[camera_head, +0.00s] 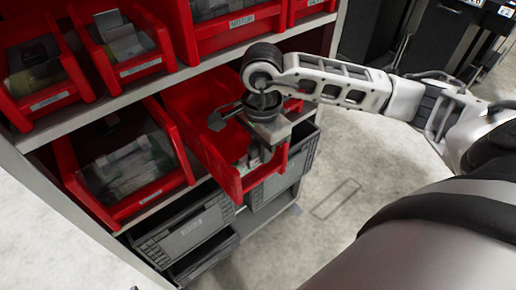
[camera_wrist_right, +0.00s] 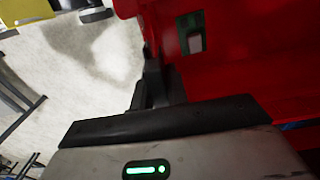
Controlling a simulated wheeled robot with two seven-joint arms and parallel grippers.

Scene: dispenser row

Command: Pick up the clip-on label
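My right gripper (camera_head: 258,155) points down into the front of a red bin (camera_head: 200,100) on the middle shelf. In the right wrist view its dark fingers (camera_wrist_right: 152,72) show as one narrow shape beside the red bin wall (camera_wrist_right: 235,70), so the gap between them cannot be judged. A small dark green piece with a pale grey block (camera_wrist_right: 192,36) lies against the red surface just past the fingertips; it may be the clip-on label, but I cannot be sure. In the head view the gripper hides much of the bin's front. My left gripper is not in view.
A red bin with clear-wrapped packs (camera_head: 125,165) stands left of the gripper's bin. More red bins (camera_head: 125,45) fill the shelf above, close to my wrist. Grey crates (camera_head: 190,232) sit below. The floor (camera_head: 345,165) to the right is open.

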